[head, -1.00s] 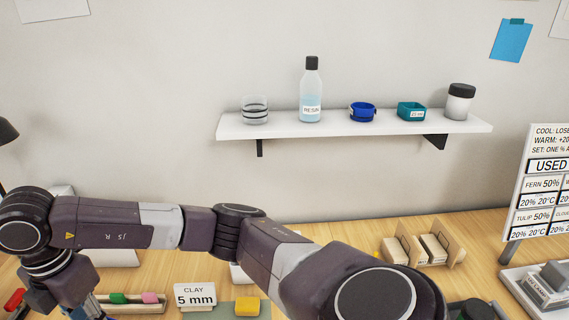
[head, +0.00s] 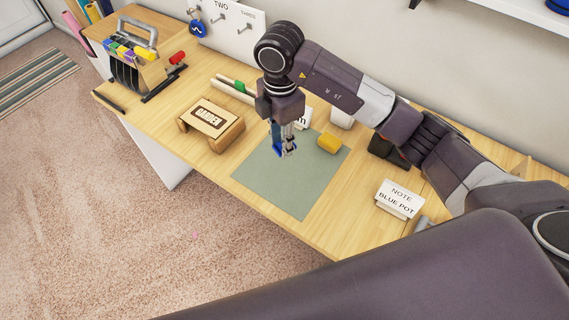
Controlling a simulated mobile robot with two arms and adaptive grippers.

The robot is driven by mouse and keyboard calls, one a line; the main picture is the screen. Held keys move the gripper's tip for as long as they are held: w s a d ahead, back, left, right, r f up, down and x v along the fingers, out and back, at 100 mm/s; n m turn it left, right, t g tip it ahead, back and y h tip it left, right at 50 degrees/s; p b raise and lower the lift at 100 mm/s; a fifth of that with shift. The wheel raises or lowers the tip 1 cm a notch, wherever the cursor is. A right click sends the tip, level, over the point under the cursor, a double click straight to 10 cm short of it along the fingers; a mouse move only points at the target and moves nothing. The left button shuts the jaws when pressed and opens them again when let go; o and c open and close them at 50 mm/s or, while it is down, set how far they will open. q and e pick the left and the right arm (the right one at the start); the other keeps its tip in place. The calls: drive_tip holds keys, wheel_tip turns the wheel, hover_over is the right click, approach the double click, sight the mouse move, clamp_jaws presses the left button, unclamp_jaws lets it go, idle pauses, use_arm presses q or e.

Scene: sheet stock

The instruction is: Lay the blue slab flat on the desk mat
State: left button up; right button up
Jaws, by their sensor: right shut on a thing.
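The desk mat (head: 291,191) is a grey-green sheet lying flat on the wooden desk. My right gripper (head: 287,149) points down over the mat's back left part. It is shut on the blue slab (head: 277,150), which shows as a narrow blue piece, roughly upright, at the fingertips. The fingers hide part of it. I cannot tell whether its lower edge touches the mat. A yellow block (head: 329,142) lies on the mat's back right part. My left gripper is not in view.
A wooden "GARDEN" stand (head: 211,118) is left of the mat. A "BLUE POT" note card (head: 398,198) stands to the right. A tool rack (head: 136,62) is at the far left. The mat's front part is clear, up to the desk's front edge.

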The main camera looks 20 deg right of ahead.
hover_over(282, 174)
wheel_tip(282, 174, down, 6)
drive_tip(key=shift+d+r+p, duration=0.15)
drive_tip(key=shift+r+p, duration=0.1)
drive_tip(key=shift+p, duration=0.2)
drive_tip(key=shift+f, duration=0.65)
wheel_tip(282, 174, down, 3)
drive_tip(key=shift+f+p, duration=0.2)
drive_tip(key=shift+p, duration=0.15)
drive_tip(key=shift+f, duration=0.35)
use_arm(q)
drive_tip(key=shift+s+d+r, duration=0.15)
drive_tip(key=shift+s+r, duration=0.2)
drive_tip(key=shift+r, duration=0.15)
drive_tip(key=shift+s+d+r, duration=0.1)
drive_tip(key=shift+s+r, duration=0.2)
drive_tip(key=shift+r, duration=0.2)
use_arm(e)
drive_tip(key=shift+w, duration=0.1)
drive_tip(key=shift+f, duration=0.15)
drive_tip(key=o, duration=1.1)
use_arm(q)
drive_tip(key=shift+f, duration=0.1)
